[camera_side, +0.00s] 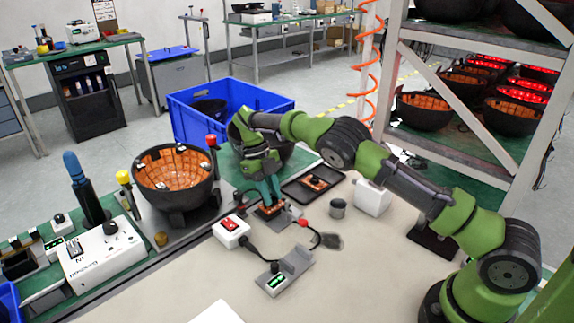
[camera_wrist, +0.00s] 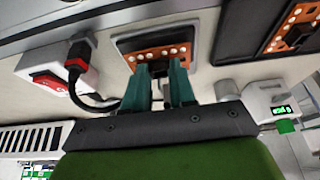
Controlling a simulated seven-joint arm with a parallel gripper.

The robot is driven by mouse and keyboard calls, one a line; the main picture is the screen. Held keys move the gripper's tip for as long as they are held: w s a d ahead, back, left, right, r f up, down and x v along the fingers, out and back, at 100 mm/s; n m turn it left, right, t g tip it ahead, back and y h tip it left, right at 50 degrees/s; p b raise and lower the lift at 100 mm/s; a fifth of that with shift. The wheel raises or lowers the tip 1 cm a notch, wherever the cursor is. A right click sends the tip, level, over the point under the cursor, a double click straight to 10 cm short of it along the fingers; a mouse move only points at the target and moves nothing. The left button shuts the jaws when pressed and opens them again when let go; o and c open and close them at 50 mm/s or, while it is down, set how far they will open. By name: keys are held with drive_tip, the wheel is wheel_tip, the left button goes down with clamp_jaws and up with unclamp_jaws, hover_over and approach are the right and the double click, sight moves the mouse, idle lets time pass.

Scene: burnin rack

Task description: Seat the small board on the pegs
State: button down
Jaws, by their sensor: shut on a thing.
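The small board is orange-brown with pale dots and a dark part in its middle. In the side view the board (camera_side: 268,210) is at my gripper's tips, over a small grey fixture (camera_side: 287,218). In the wrist view the board (camera_wrist: 186,49) lies in front of the teal fingers, against a dark surface. My gripper (camera_side: 267,200) points down and is shut on the board; its fingers show in the wrist view (camera_wrist: 166,72). The pegs are hidden, and I cannot tell whether the board touches them.
A dark tray (camera_side: 297,195) with a similar orange board (camera_side: 315,183) lies just right. A white box with a red switch (camera_side: 231,231) and a black cable stand close on the left. A metal cup (camera_side: 338,208) and a grey cradle (camera_side: 290,268) are nearby.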

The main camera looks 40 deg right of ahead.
drive_tip(key=shift+f, duration=0.45)
drive_tip(key=c, duration=0.8)
unclamp_jaws()
drive_tip(key=shift+c, duration=0.2)
drive_tip(key=shift+w+r, duration=0.2)
drive_tip(key=shift+r, duration=0.2)
wheel_tip(320, 180, up, 9)
drive_tip(key=shift+w, duration=0.35)
